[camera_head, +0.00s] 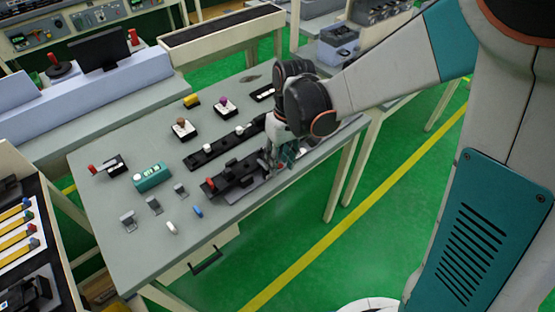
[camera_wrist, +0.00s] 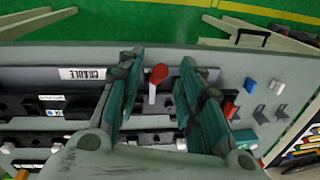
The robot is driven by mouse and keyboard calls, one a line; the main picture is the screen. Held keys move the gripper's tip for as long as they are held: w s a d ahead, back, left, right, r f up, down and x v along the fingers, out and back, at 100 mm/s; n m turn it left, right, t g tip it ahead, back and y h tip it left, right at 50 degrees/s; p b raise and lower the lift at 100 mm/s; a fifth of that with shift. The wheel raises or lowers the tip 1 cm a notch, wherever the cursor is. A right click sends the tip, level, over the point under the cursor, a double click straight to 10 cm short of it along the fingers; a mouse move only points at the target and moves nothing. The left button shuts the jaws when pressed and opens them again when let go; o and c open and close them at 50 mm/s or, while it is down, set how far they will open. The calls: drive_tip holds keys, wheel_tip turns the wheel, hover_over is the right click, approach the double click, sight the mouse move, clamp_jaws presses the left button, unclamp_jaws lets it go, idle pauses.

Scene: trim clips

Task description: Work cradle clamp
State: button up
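The cradle is a long black fixture (camera_head: 238,178) on the grey table. In the wrist view it bears a white label (camera_wrist: 82,73) reading CRADLE, upside down. A pale lever with a red knob (camera_wrist: 158,74) stands at the cradle, probably its clamp handle. My gripper (camera_wrist: 161,68) is open, with one green-and-grey finger on each side of this lever and visible gaps to both. In the head view my gripper (camera_head: 275,163) is low over the cradle's right part and hides that lever. A second red piece (camera_wrist: 230,110) sits at the cradle's other end.
Small grey clips (camera_head: 154,205), a blue piece (camera_head: 197,211) and a white piece (camera_head: 171,228) lie at the table's front. A teal box (camera_head: 150,176) and a black rail (camera_head: 222,148) stand nearby. The table's near left corner is clear.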

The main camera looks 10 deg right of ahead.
drive_tip(key=shift+a+f, duration=0.15)
drive_tip(key=shift+f, duration=1.05)
clamp_jaws()
